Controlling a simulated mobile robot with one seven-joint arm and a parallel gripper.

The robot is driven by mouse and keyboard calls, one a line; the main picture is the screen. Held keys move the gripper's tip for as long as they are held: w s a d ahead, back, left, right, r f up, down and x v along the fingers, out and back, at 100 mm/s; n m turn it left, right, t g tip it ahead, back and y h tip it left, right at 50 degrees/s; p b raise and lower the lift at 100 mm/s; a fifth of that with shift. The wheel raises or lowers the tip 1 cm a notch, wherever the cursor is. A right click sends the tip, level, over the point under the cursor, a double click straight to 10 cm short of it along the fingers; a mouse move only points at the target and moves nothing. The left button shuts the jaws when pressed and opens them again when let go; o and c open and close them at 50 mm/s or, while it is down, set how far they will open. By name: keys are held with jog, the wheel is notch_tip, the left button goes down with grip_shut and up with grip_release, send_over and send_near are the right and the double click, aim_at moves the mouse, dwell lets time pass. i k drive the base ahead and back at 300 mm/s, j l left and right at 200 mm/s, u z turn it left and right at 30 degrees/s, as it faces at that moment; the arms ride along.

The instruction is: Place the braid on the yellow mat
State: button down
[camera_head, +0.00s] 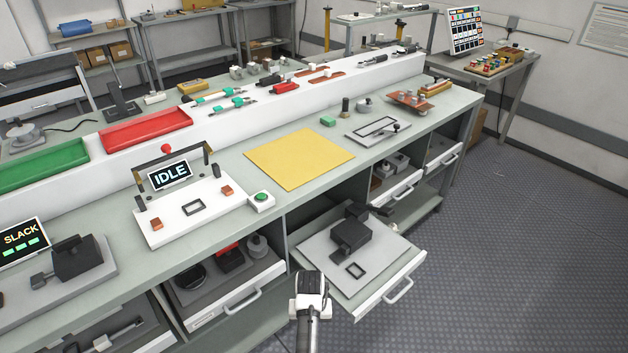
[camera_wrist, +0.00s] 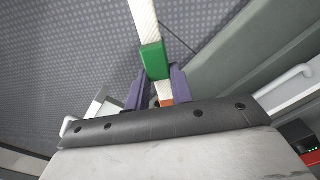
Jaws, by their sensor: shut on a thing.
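The yellow mat (camera_head: 299,159) lies flat and bare on the bench top in the head view. My gripper (camera_wrist: 158,88) is shut on the braid (camera_wrist: 145,20) in the wrist view. The braid is a pale strip with a green band (camera_wrist: 153,60) just beyond the fingers and an orange-red part between them. In the head view my arm's end (camera_head: 311,290) is in front of the bench, low beside the open drawer, below and in front of the mat. The braid cannot be made out in that view.
An open drawer (camera_head: 398,284) with a black device (camera_head: 350,232) juts out beside my arm. A white fixture with an IDLE screen (camera_head: 170,175) stands left of the mat. A small green block (camera_head: 328,120) and a grey plate (camera_head: 377,129) lie to its right.

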aim_at(310, 155)
jog(key=i+z, duration=0.2)
jog(key=z, duration=0.25)
jog(key=i+z, duration=0.2)
jog(key=z, duration=0.25)
jog(key=i+l+z, duration=0.1)
jog(key=i+z, duration=0.2)
jog(key=z, duration=0.15)
jog(key=i+z, duration=0.3)
jog(key=z, duration=0.15)
jog(key=i+l+z, duration=0.1)
jog(key=i, duration=0.9)
jog(key=i+z, duration=0.3)
jog(key=i+j+z, duration=0.15)
jog(key=i+z, duration=0.15)
jog(key=i, duration=0.15)
jog(key=i+u, duration=0.3)
jog(key=u, duration=0.5)
jog(key=l+u, duration=0.1)
jog(key=u, duration=0.35)
jog(key=i+l+u, duration=0.1)
jog(key=u, duration=0.4)
jog(key=l+u, duration=0.1)
jog(key=u, duration=0.85)
jog(key=l+u, duration=0.15)
jog(key=u, duration=0.35)
